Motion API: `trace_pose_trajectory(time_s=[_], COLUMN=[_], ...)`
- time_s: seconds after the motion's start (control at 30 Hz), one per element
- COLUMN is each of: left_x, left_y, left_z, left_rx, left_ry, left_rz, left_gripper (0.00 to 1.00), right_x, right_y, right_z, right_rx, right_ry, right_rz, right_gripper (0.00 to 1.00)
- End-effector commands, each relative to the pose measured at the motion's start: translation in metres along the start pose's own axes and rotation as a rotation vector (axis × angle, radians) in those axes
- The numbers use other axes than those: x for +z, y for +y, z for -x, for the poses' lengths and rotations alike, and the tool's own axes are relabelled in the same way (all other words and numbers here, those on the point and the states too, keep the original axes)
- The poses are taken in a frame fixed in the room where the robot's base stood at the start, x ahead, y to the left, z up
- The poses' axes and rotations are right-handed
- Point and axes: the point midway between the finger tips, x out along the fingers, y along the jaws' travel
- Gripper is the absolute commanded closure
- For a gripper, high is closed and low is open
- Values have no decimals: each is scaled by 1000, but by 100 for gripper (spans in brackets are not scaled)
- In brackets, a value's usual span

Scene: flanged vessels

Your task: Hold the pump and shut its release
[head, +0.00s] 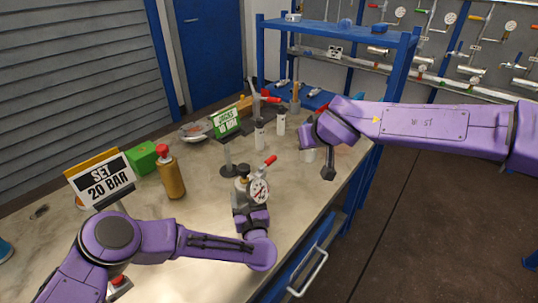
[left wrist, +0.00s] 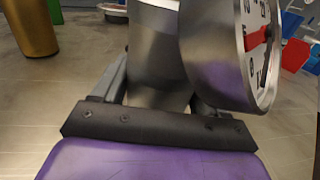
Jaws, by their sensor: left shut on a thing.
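The pump is a grey metal body (head: 240,186) standing on the bench, with a round dial gauge (head: 259,191) on its right side and a red-tipped lever (head: 268,162) sticking up to the right. My left gripper (head: 246,206) is shut on the pump body. I cannot pick out the release for certain. My right gripper (head: 325,168) is apart from the pump, over the bench's right edge; its opening is unclear.
A "SET 20 BAR" sign (head: 100,181), a brown bottle with a red cap (head: 172,178) and a green box (head: 143,157) stand left of the pump. A green sign (head: 227,121) and small bottles (head: 281,122) stand behind it. A blue rack (head: 340,32) rises at the back.

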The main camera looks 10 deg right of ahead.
Motion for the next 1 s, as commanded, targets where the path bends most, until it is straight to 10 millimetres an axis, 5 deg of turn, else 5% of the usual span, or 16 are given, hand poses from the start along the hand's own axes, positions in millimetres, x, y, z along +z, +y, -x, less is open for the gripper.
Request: trace_pose_trajectory(time_s=[0.6, 0.63, 0.7, 1.0], left_x=[0, 0, 0, 0], left_y=[0, 0, 0, -1], left_z=[0, 0, 0, 9], left_rx=[0, 0, 0, -3], left_ry=[-1, 0, 0, 0], left_rz=[0, 0, 0, 1], left_gripper=[77, 17, 0, 0], right_x=[0, 0, 0, 0], right_y=[0, 0, 0, 0], right_z=[0, 0, 0, 0], right_rx=[0, 0, 0, 0], right_ry=[0, 0, 0, 0], right_rz=[0, 0, 0, 0], right_gripper=[100, 100, 100, 100])
